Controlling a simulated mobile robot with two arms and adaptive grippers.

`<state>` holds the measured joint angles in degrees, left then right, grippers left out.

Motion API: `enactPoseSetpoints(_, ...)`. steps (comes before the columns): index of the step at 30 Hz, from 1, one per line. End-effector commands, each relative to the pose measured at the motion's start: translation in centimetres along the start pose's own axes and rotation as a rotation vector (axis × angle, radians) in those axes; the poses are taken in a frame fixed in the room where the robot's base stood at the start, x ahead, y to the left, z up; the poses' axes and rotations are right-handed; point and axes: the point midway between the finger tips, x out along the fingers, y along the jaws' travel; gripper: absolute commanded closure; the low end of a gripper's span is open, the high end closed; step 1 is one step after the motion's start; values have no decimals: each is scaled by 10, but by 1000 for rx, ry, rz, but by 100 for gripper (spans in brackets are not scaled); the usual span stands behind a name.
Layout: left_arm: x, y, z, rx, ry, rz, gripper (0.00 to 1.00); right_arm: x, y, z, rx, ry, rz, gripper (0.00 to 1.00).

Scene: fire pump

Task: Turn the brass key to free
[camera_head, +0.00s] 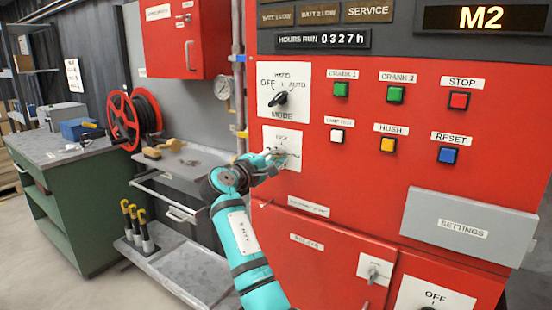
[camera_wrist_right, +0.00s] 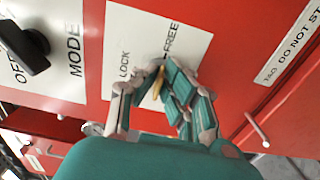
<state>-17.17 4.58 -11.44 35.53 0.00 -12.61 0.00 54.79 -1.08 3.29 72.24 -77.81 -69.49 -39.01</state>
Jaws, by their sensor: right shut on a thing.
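The brass key (camera_wrist_right: 159,85) sits in a white plate (camera_wrist_right: 135,50) marked LOCK and FREE on the red panel. In the head view the same plate (camera_head: 293,136) is below the MODE switch, and my gripper hides the key there. My right gripper (camera_head: 279,156) reaches the plate from the lower left. In the right wrist view its fingers (camera_wrist_right: 160,92) are shut on the key, one on each side. The key's exact angle between LOCK and FREE is hard to tell. My left gripper is not in view.
The black MODE switch (camera_head: 280,98) is just above the key plate. Push buttons, including a white one (camera_head: 337,136), lie to the right. A grey SETTINGS cover (camera_head: 462,228) juts out at lower right. A grey bench (camera_head: 180,162) and a hose reel (camera_head: 122,120) stand to the left.

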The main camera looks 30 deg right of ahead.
Motion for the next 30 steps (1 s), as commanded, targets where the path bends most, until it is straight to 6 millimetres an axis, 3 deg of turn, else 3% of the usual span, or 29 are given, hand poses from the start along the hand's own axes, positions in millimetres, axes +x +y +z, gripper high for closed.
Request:
enactPoseSetpoints(1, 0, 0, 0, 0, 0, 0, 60, 0, 0, 0, 3, 0, 0, 100)
enactPoseSetpoints(6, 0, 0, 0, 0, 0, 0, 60, 0, 0, 0, 2, 0, 0, 74)
enactPoseSetpoints(17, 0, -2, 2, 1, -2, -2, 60, -5, 0, 0, 1, 1, 0, 72)
enactPoseSetpoints(20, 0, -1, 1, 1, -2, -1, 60, -18, 0, -1, 1, 3, 0, 72)
enactPoseSetpoints(30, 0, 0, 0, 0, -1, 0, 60, -89, 0, -1, 1, 3, -1, 72)
